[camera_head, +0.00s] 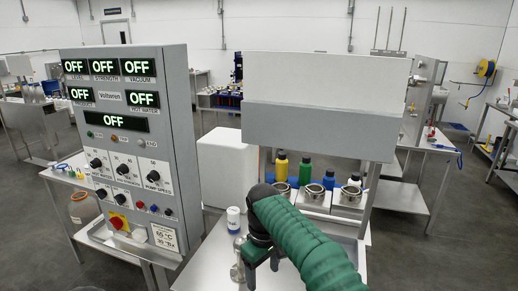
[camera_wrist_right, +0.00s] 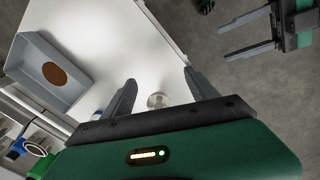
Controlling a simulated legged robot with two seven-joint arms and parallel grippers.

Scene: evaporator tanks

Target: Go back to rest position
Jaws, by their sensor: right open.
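My right arm in its green sleeve comes in from the bottom right of the head view. Its dark right gripper (camera_head: 258,262) is low over the steel table (camera_head: 210,268). In the right wrist view the two fingers of this gripper (camera_wrist_right: 160,90) are spread apart, with nothing held. A small round metal piece (camera_wrist_right: 158,100) shows between them, and I cannot tell its distance from them. My left gripper (camera_wrist_right: 223,42) shows at the upper right of the right wrist view, its fingers apart and empty, over the floor. It is not clearly seen in the head view.
The grey control panel (camera_head: 130,130) with several OFF displays stands at left. A white-grey cabinet (camera_head: 325,90) stands over the table's back, with coloured bottles (camera_head: 304,168) and metal jars below. A white-capped container (camera_head: 233,218) and a metal fitting (camera_head: 238,258) stand near my right gripper.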

